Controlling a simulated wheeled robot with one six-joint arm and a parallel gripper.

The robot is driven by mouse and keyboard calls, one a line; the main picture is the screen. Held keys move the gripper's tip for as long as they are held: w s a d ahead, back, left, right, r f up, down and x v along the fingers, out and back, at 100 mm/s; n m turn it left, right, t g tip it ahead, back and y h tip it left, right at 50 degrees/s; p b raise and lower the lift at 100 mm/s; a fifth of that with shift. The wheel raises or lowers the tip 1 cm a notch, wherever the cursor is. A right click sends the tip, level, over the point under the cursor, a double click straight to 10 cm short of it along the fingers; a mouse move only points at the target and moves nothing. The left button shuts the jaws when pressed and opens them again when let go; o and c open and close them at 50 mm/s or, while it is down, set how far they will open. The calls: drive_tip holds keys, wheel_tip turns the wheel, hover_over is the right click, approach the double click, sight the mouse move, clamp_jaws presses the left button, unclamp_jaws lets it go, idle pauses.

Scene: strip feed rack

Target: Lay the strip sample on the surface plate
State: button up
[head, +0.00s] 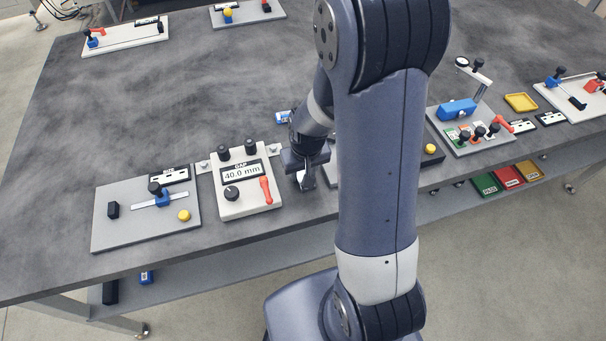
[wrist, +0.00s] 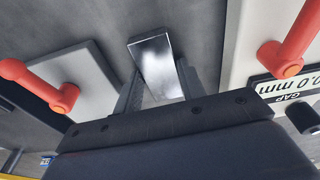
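My gripper (head: 307,183) hangs low over the table, just right of the gap panel. In the wrist view its two fingers (wrist: 160,92) stand on either side of a shiny flat metal piece, which looks like the strip sample (wrist: 155,62). The fingers appear to touch its edges. In the head view the strip is small and partly hidden by my gripper, and I cannot tell whether it touches anything below. I cannot tell which fixture is the surface plate; my arm hides part of the bench behind it.
The gap panel (head: 233,203) reads 40.0 mm and has a red lever (head: 266,190). Left of it is a grey plate (head: 125,230) with a blue slider. A pale plate (wrist: 75,90) with a red handle lies across from the panel. Several fixtures stand further right.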

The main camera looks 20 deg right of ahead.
drive_tip(key=c, duration=0.7)
clamp_jaws()
drive_tip(key=shift+w+r, duration=0.1)
drive_tip(key=shift+r, duration=0.05)
